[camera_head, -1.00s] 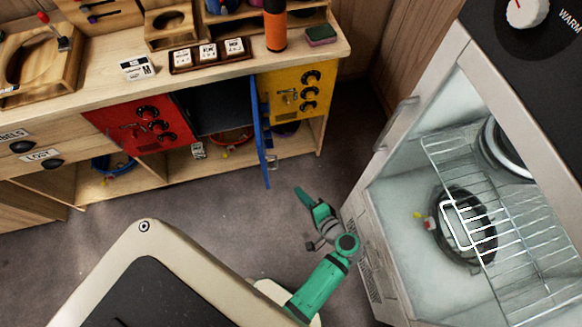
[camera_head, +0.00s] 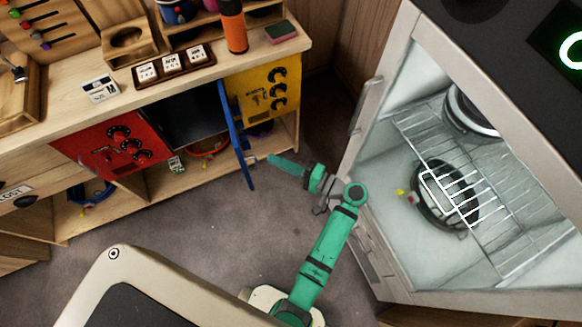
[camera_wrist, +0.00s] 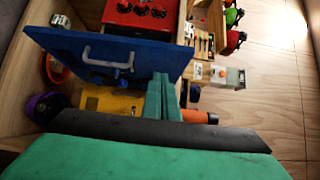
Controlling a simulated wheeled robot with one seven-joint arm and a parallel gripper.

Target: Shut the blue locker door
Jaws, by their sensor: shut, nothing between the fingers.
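The blue locker door (camera_head: 237,135) stands open, seen almost edge-on, jutting out from the cabinet between the red and yellow lockers. In the wrist view the blue door (camera_wrist: 145,52) shows its face with a grey bar handle (camera_wrist: 108,63). The dark locker opening (camera_head: 188,118) shows left of the door. My green gripper (camera_head: 270,160) is shut and empty, just right of the door's outer part in the head view. In the wrist view its fingers (camera_wrist: 163,92) overlap the door near its lower right edge; I cannot tell whether they touch it.
The red locker (camera_head: 112,145) and yellow locker (camera_head: 264,90) are closed on either side. Right of my arm stands an open white cabinet (camera_head: 350,190) with a wire rack (camera_head: 440,175) inside. An orange bottle (camera_head: 233,28) stands on the counter. Floor (camera_head: 190,225) before the lockers is clear.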

